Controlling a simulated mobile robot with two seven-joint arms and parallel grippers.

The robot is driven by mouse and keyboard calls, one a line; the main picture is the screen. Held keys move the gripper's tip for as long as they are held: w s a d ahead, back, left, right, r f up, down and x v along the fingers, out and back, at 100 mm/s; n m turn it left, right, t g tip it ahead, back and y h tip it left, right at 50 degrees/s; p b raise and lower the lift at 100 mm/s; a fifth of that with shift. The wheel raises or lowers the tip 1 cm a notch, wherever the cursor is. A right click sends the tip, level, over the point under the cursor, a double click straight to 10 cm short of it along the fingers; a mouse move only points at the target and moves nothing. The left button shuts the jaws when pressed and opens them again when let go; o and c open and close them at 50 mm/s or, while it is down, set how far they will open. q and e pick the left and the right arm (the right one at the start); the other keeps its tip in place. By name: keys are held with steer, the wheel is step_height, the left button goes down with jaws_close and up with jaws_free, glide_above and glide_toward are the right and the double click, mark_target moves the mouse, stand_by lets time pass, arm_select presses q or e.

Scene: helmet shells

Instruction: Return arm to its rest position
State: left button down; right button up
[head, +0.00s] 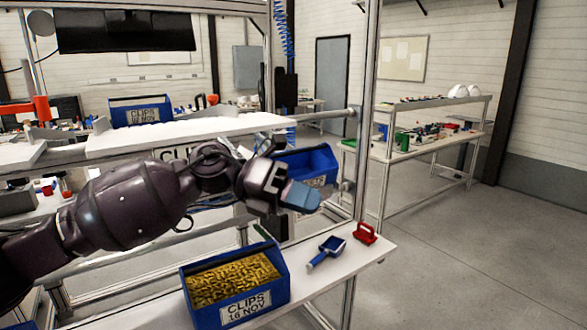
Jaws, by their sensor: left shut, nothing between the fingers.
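My left arm comes in from the left in the head view and reaches across the middle of the picture. My left gripper (303,197) is at its end, above the front shelf (335,283). It is shut and empty, with its blue-grey fingers pointing right. It hangs in front of a blue bin (318,160) and hides part of it. My right gripper is not in view.
A blue bin of yellow clips (235,283) stands on the front shelf below my arm. A blue scoop (327,250) and a red-handled object (365,233) lie right of it. A metal post (366,120) stands close right. Floor at right is clear.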

arm_select(q)
steer(key=s+a+f+m+t+y, duration=0.1)
steer(key=a+f+m+t+y, duration=0.7)
steer(key=m, duration=0.9)
steer(key=s+a+f+m+t+y, duration=0.2)
steer(key=a+f+m+t+y, duration=0.2)
steer(key=a+f+m+t, duration=1.05)
steer(key=s+a+f+n+g+y, duration=0.1)
steer(key=s+a+f+n+g, duration=0.1)
steer(key=s+f+g, duration=0.5)
steer(key=s+a+f+n+g+y, duration=0.1)
steer(key=s+a+f+n+g, duration=0.15)
steer(key=s, duration=0.85)
steer(key=s+a+f+n+g+y, duration=0.1)
steer(key=s+a+f+g, duration=0.2)
steer(key=s+f+g, duration=0.45)
steer(key=w+f+t+b, duration=0.3)
steer(key=w+f+t, duration=0.3)
steer(key=f+t, duration=0.3)
steer(key=shift+w+d+f+m, duration=0.15)
steer(key=shift+w+f+m, duration=0.15)
steer(key=shift+f, duration=0.5)
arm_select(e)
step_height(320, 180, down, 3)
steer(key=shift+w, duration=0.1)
